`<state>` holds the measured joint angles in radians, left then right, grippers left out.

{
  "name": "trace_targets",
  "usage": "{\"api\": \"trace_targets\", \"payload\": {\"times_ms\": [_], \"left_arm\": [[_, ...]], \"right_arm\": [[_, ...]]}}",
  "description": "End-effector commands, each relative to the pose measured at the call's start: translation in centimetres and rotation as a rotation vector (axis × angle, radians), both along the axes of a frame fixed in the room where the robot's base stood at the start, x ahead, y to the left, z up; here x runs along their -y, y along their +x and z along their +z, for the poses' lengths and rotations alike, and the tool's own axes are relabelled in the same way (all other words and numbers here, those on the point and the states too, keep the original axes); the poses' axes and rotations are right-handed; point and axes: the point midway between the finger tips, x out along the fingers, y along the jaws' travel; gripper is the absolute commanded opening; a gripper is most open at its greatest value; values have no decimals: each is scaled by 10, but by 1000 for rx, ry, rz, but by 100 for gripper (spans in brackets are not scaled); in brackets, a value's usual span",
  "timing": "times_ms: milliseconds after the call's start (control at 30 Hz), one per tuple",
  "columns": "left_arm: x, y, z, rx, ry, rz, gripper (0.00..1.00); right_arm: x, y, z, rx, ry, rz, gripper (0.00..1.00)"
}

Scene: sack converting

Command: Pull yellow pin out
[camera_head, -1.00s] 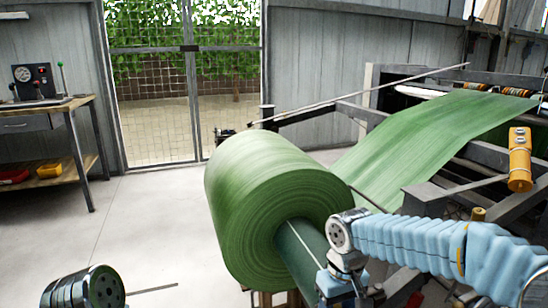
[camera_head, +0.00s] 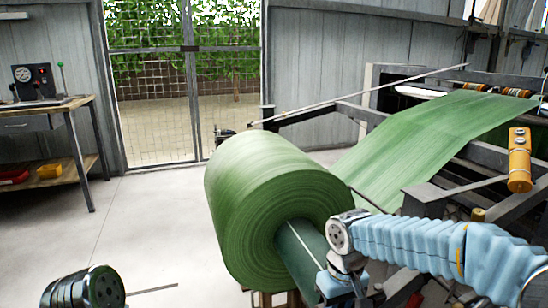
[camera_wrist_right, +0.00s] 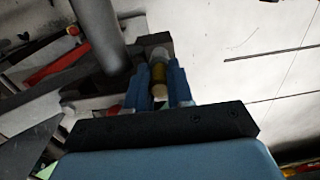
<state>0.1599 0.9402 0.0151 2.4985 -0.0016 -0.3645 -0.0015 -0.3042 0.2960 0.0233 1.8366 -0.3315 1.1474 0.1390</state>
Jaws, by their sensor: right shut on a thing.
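The yellow pin (camera_wrist_right: 159,74) shows in the right wrist view as a short yellow shaft with a pale rounded near end. My right gripper (camera_wrist_right: 160,82) has its two blue fingers closed on either side of the pin. A grey collar sits at the pin's far end, near dark metal framework. How deep the pin sits is not clear. In the head view, my right arm reaches in from the right to beside the green roll's core, and I cannot make out the pin there. Only my left wrist shows at the bottom left; its fingers are out of view.
A large green roll (camera_head: 262,200) on a grey-green core (camera_head: 304,258) feeds a green sheet (camera_head: 425,140) into the machine at right. A grey metal bar (camera_wrist_right: 97,30) runs close to the pin. A workbench (camera_head: 52,106) stands at left. The floor (camera_head: 150,225) between is clear.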

Motion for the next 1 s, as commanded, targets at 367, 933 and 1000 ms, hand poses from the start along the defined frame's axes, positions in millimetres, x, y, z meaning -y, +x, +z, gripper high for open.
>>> {"api": "trace_targets", "payload": {"times_ms": [367,933,1000], "left_arm": [[0,0,12,0,0,0,43],[0,0,32,0,0,0,43],[0,0,34,0,0,0,43]], "right_arm": [[0,0,14,1,0,0,0],[1,1,37,0,0,0,0],[1,1,40,0,0,0,0]]}}
